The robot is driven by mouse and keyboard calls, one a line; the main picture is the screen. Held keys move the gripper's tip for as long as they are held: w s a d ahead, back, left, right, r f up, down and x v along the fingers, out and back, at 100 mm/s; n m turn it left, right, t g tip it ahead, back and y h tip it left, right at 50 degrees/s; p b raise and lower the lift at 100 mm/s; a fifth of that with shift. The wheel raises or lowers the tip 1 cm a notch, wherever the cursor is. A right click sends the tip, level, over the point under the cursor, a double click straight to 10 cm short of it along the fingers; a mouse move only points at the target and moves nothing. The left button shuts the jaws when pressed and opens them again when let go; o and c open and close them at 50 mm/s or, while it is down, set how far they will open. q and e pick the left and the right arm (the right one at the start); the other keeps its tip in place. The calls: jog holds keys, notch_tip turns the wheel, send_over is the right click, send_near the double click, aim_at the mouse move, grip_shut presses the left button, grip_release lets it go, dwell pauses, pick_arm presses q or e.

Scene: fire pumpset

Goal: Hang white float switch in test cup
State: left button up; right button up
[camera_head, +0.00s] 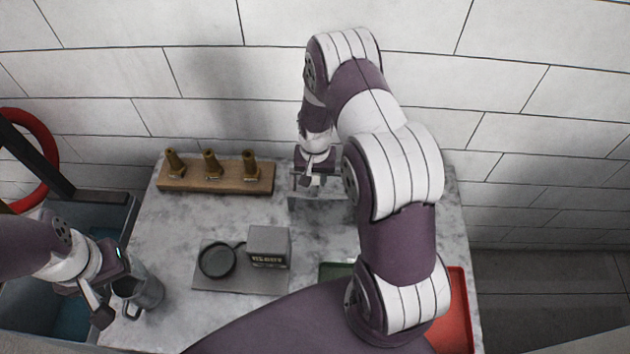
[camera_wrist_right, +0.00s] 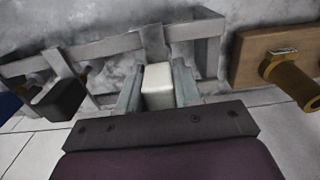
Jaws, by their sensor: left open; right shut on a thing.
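My right gripper (camera_wrist_right: 158,90) is shut on the white float switch (camera_wrist_right: 158,84), a small white block between its fingers in the right wrist view. In the head view this gripper (camera_head: 313,180) is over the grey rack (camera_head: 318,203) at the back of the table; the switch is not clear there. A round dark cup (camera_head: 217,262), probably the test cup, stands on a grey plate (camera_head: 238,287) beside a grey lettered box (camera_head: 268,246). My left gripper (camera_head: 113,288) is open at the grey jug (camera_head: 150,292) at the left table edge; contact is unclear.
A wooden block with several brass nozzles (camera_head: 212,174) lies left of the rack. In the wrist view a black block (camera_wrist_right: 60,98) hangs at the rack beside the white one. A green tray (camera_head: 335,270) and red tray (camera_head: 457,315) are partly hidden by my right arm.

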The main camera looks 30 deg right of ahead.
jog(key=shift+r, duration=0.25)
notch_tip(320, 180, up, 10)
jog(key=shift+b, duration=0.8)
jog(key=shift+r+p, duration=0.8)
jog(key=shift+r, duration=0.15)
notch_tip(320, 180, up, 6)
jog(key=p, duration=0.5)
jog(key=shift+a+r, duration=0.1)
jog(key=shift+r, duration=0.05)
